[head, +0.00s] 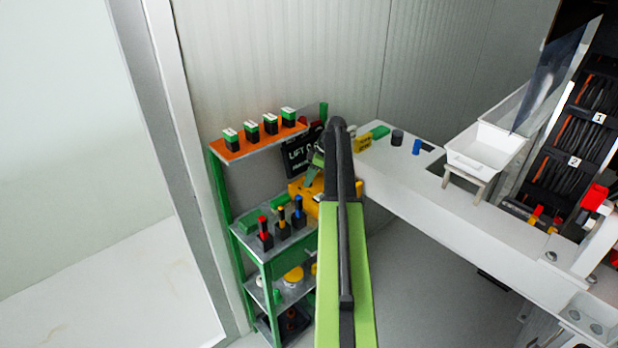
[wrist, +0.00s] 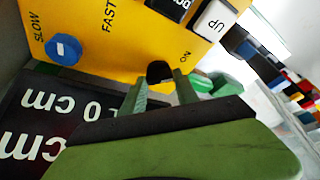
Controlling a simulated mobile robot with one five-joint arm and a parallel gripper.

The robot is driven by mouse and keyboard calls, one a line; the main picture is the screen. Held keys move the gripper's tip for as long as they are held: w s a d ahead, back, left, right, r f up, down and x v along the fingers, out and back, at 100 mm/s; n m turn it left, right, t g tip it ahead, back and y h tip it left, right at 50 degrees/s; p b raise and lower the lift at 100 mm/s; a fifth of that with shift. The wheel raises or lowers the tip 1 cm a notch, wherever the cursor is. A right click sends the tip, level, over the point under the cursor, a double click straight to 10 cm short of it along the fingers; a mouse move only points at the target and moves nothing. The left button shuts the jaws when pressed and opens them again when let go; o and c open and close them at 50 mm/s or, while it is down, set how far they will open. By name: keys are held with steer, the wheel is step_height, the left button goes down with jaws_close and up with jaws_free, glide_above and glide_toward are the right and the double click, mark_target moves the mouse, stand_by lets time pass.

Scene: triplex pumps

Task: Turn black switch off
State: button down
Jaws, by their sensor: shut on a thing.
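The yellow control panel (wrist: 110,40) fills the upper left of the wrist view. It carries the words SLOW, FAST and ON. The black switch (wrist: 159,71) is near its lower edge, beside ON. My gripper (wrist: 160,86) has its two green fingers on either side of the switch, shut on it. Part of the switch and its base are hidden by the fingers and my wrist. In the head view the yellow panel (head: 298,188) shows left of my arm, which hides much of it. My gripper (head: 316,165) is at the panel there; the switch cannot be made out.
A blue knob (wrist: 63,48) and a white UP button (wrist: 214,20) are on the panel. A black LIFT sign (head: 298,155) stands behind. A white bench (head: 450,200) with a white tray (head: 485,147) is at right.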

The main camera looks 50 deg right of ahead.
steer(key=m, duration=0.2)
steer(key=m+h, duration=0.1)
steer(key=m, duration=0.1)
steer(key=shift+s+a+t+h, duration=0.1)
steer(key=shift+a+t+h, duration=0.1)
steer(key=shift+t+h, duration=0.1)
steer(key=shift+m+h, duration=0.6)
steer(key=shift+m, duration=1.5)
steer(key=c, duration=1.2)
jaws_free()
steer(key=p+v, duration=1.6)
steer(key=v, duration=0.1)
steer(key=shift+s+a, duration=0.15)
steer(key=shift+s, duration=0.1)
